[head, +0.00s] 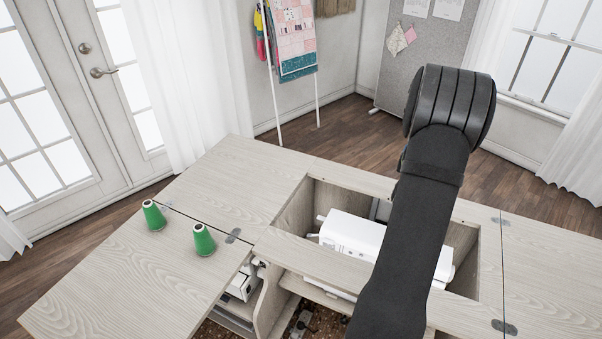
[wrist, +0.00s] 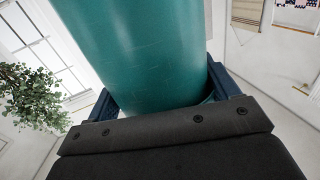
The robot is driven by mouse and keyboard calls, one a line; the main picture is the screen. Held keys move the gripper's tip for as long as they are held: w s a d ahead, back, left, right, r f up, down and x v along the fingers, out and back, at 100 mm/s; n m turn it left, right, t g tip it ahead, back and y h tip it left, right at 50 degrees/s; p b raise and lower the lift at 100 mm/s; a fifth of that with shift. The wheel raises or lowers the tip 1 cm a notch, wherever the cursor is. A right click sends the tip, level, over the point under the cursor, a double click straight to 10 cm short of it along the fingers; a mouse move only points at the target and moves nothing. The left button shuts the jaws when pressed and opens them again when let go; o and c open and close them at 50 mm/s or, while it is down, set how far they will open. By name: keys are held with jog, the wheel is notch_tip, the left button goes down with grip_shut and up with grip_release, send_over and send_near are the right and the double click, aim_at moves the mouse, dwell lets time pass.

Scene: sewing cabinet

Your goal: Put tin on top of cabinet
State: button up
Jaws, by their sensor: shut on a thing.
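A large teal cylinder, the tin (wrist: 140,50), fills the upper middle of the wrist view. My gripper (wrist: 160,92) is shut on it, with one dark blue finger on each side. The tin's far end is cut off by the frame edge. The head view shows my black arm rising over the right part of the cabinet, but the gripper and tin are hidden there. The cabinet (head: 225,178) has a pale wood top with an open well in its middle.
A white sewing machine (head: 350,235) sits in the well. Two green thread spools (head: 204,240) (head: 153,215) stand on the left part of the top. The back left top is clear. A rack with a quilt (head: 294,40) stands behind. A plant (wrist: 35,105) shows in the wrist view.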

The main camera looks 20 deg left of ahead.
jog(key=s+a+n+g+y, duration=0.25)
jog(key=s+a+y, duration=0.25)
jog(key=a, duration=1)
jog(key=s+a+n+g+y, duration=0.1)
jog(key=s+a+n+y, duration=0.35)
jog(key=a, duration=0.95)
jog(key=s+a+n+g+y, duration=0.25)
jog(key=s+a+y, duration=0.25)
jog(key=a, duration=1)
jog(key=s+a+f, duration=0.3)
jog(key=a+f, duration=0.7)
jog(key=f, duration=0.1)
jog(key=shift+a+f+t, duration=0.25)
jog(key=shift+a+t, duration=0.15)
jog(key=shift+f+h, duration=0.1)
jog(key=shift+h, duration=0.15)
jog(key=o, duration=1.3)
jog(key=shift+f, duration=0.1)
jog(key=v, duration=1.2)
jog(key=shift+r, duration=0.2)
